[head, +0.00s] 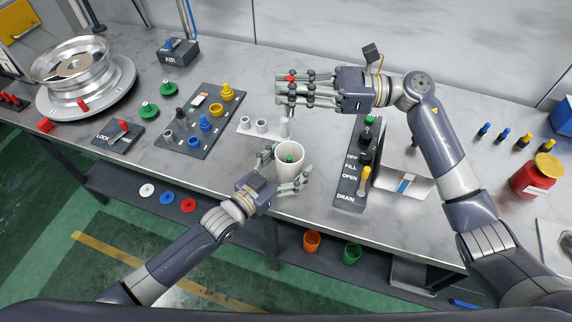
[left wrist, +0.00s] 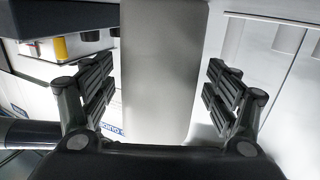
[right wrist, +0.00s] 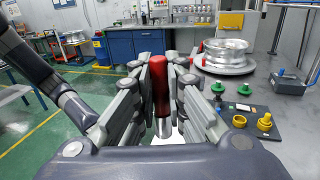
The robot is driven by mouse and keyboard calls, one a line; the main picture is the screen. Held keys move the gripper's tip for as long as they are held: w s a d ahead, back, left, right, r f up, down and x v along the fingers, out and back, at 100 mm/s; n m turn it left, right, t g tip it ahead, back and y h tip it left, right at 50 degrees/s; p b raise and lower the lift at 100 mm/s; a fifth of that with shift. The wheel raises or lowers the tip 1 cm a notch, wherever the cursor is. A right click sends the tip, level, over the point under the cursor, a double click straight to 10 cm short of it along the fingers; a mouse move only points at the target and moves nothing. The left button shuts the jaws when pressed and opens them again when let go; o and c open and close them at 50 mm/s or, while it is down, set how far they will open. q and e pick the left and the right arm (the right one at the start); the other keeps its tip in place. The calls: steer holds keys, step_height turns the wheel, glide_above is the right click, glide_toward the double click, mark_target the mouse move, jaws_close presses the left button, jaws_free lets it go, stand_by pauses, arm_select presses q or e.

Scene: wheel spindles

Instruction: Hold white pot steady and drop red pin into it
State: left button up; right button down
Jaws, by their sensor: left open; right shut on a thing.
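My right gripper (head: 290,88) is shut on the red pin, above the table and behind the pot in the head view. The red pin (right wrist: 159,85) shows between the fingers in the right wrist view, red above and metallic below.
A light grey rack (head: 246,124) with upright posts is just behind the pot. A dark panel of knobs (head: 205,124) lies to the left. A black switch box (head: 352,180) stands to the right. The table's front edge is close to the pot.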

arm_select(q)
steer(key=c, duration=1.2)
arm_select(e)
steer(key=shift+f, duration=0.1)
steer(key=shift+f, duration=6.4)
steer(key=c, duration=1.6)
jaws_free()
steer(key=shift+o, duration=0.2)
steer(key=d, duration=1.2)
